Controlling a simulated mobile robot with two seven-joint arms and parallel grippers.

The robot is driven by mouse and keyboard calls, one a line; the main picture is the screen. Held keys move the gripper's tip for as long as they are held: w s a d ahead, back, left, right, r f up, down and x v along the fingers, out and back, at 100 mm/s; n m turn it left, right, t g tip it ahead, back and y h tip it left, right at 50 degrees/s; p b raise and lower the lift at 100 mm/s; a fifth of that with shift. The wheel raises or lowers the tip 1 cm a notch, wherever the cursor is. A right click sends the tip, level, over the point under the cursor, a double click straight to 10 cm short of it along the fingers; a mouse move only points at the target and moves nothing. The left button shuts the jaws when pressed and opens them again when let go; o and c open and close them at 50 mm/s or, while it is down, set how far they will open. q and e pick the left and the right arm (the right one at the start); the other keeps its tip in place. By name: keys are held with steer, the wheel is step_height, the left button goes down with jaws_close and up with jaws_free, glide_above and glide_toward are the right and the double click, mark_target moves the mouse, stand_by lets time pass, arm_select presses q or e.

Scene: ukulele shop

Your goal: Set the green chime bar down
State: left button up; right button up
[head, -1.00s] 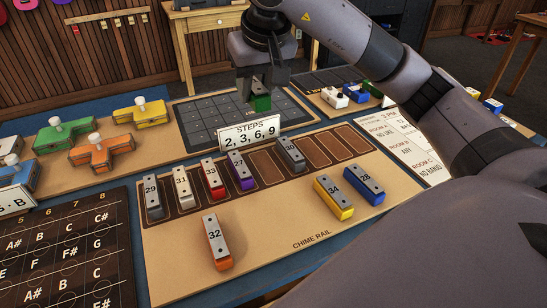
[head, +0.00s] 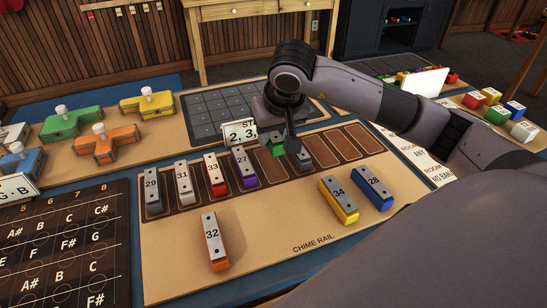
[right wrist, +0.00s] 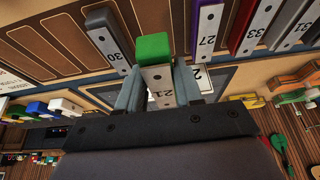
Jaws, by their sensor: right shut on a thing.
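The green chime bar (head: 277,150), marked 21 in the right wrist view (right wrist: 155,48), is between the jaws of my right gripper (head: 283,139). The gripper is shut on it over the chime rail (head: 215,194), at the gap between the purple bar 27 (head: 243,168) and the dark grey bar 30 (head: 303,159). In the right wrist view, bar 30 (right wrist: 106,40) and bar 27 (right wrist: 207,32) flank the green bar. I cannot tell whether it touches the rail. The arm hides part of it in the head view. My left gripper is not in view.
Bars 29 (head: 153,190), 31 (head: 183,184) and red 33 (head: 214,175) stand to the left. Orange 32 (head: 214,243), yellow 34 (head: 339,201) and blue 28 (head: 372,189) lie on the board's front. Empty slots (head: 355,143) are right of bar 30. A steps sign (head: 238,134) stands behind.

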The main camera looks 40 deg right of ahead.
mark_target(271, 165)
steer(key=shift+f, duration=3.4)
steer(key=shift+f, duration=0.15)
steer(key=o, duration=1.1)
steer(key=shift+c, duration=0.2)
steer(key=shift+r, duration=0.25)
steer(key=v, duration=1.2)
steer(key=shift+s+f, duration=0.1)
